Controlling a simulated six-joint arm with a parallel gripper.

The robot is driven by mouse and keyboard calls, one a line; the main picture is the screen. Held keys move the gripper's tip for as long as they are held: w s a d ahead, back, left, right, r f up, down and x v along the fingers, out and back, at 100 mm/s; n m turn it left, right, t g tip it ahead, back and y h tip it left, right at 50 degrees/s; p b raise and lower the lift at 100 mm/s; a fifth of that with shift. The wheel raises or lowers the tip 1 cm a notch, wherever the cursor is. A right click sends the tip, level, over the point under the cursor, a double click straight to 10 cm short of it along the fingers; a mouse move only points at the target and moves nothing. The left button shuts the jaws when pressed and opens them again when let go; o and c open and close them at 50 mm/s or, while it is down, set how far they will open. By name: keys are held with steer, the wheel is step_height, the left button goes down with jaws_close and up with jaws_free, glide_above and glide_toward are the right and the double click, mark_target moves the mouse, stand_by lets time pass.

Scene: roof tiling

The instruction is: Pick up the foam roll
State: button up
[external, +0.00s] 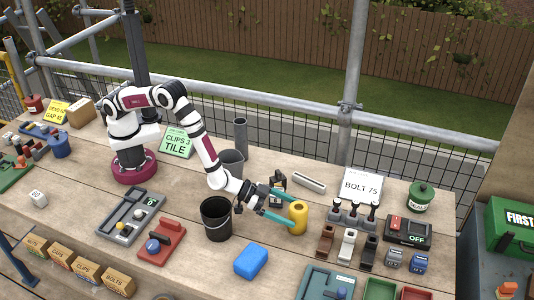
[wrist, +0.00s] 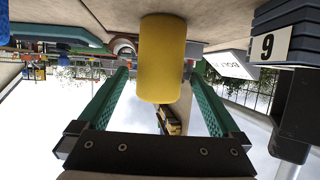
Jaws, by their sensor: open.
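The foam roll (external: 297,217) is a short yellow cylinder standing upright on the wooden bench, right of centre in the external view. In the wrist view the foam roll (wrist: 162,58) is large and sits between the two green fingers, near their tips. My gripper (external: 284,208) is low over the bench with its teal fingers pointing right, one on each side of the roll. In the wrist view my gripper (wrist: 161,80) is open, with a gap visible between the roll and each finger. The roll's underside is hidden.
A black bucket (external: 216,218) stands left of my gripper, and a blue block (external: 251,261) lies in front. Brown, white and dark blocks (external: 347,245) stand right of the roll. A "BOLT 75" sign (external: 361,186) and a metal channel (external: 309,182) are behind it.

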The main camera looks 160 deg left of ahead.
mark_target(298, 215)
steer(key=x, duration=0.3)
steer(key=shift+w+a+f, duration=0.1)
steer(key=shift+a, duration=0.05)
steer(key=c, duration=1.3)
